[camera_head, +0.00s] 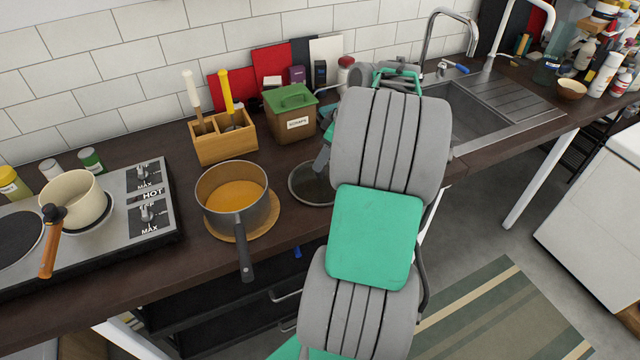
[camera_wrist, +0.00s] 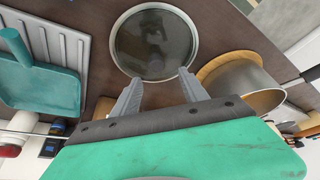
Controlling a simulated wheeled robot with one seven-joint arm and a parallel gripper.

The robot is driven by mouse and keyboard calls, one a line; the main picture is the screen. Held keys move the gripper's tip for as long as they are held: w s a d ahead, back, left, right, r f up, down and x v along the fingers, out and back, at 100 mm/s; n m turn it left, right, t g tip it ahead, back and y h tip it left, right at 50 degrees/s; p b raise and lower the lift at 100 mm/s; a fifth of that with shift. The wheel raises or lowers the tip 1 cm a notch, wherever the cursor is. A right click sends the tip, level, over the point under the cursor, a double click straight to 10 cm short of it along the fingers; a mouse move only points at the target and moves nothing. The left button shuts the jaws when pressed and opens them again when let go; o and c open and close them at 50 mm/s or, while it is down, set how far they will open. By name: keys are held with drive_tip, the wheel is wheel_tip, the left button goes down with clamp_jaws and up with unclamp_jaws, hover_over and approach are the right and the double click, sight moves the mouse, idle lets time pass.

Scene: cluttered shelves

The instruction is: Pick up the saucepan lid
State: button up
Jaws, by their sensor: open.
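The saucepan lid (camera_head: 308,186) is a round dark glass disc with a pale metal rim. It lies on the brown counter to the right of the saucepan, and my arm hides its right part in the head view. In the wrist view the whole lid (camera_wrist: 153,42) shows, and no knob can be clearly made out. My gripper (camera_wrist: 160,90) is open and empty. Its two fingers reach toward the lid's near edge from either side. I cannot tell whether they touch it. In the head view my arm mostly hides the gripper.
An orange-filled saucepan (camera_head: 237,197) stands on a round wooden board (camera_head: 264,222), handle pointing forward. Behind are a wooden utensil box (camera_head: 226,146) and a green-lidded scraps bin (camera_head: 289,124). A stove (camera_head: 150,222) is at left, a sink (camera_head: 480,112) at right. A teal scoop-like object (camera_wrist: 40,82) lies beside the lid.

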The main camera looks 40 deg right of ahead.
sight(320, 176)
drive_tip(key=x, duration=0.5)
drive_tip(key=shift+s+d+f, duration=0.25)
drive_tip(key=shift+d+f, duration=0.15)
drive_tip(key=shift+c, duration=0.3)
clamp_jaws()
drive_tip(key=shift+r, duration=0.1)
idle(0.5)
